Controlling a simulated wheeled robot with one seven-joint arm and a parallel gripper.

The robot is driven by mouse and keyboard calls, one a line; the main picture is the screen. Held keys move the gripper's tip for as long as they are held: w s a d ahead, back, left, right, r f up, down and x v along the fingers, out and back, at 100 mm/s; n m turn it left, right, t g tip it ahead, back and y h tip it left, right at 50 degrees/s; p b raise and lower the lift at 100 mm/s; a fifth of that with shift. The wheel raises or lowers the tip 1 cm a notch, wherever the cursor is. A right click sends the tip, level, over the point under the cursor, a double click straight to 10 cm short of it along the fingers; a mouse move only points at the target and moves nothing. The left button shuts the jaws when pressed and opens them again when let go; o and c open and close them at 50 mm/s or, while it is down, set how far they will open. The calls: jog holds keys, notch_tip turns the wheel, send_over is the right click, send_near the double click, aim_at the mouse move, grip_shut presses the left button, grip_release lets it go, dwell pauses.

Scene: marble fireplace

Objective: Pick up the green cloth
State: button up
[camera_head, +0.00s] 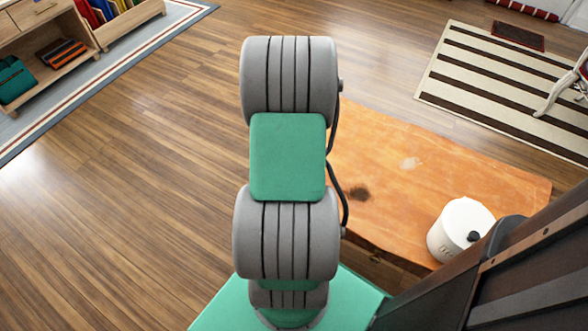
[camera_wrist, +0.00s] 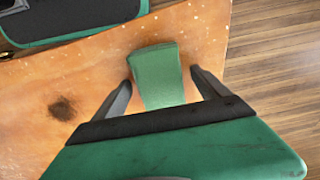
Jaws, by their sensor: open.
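The green cloth (camera_wrist: 159,68) lies on the orange-brown wooden table in the wrist view, as a small folded-looking block. My gripper (camera_wrist: 160,77) is open, with one dark finger on the left of the cloth and one on the right. There are gaps between the fingers and the cloth, and nothing is held. How high the fingertips are above the table is hard to tell. The cloth does not show in the head view, where my arm covers part of the table.
The wooden table (camera_head: 432,165) stands right of my arm, with a dark knot on its top. A white lidded canister (camera_head: 459,238) stands near its front right. A striped rug (camera_head: 500,80) lies beyond. A shelf unit (camera_head: 50,62) is at the far left, with open floor between.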

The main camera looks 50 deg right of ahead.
jog(key=shift+c, duration=0.3)
jog(key=shift+r, duration=0.1)
jog(key=c, duration=1.4)
jog(key=r, duration=0.1)
jog(key=r+p, duration=0.1)
jog(key=r, duration=0.2)
jog(key=shift+s+d+r+p, duration=0.15)
jog(key=shift+s+d+p, duration=0.05)
jog(key=shift+s+p, duration=0.1)
jog(key=s+d+r+p, duration=0.3)
jog(key=s+d+r, duration=0.2)
jog(key=s+r, duration=0.3)
jog(key=s, duration=0.4)
jog(key=shift+s+r, duration=0.15)
jog(key=shift+r, duration=0.2)
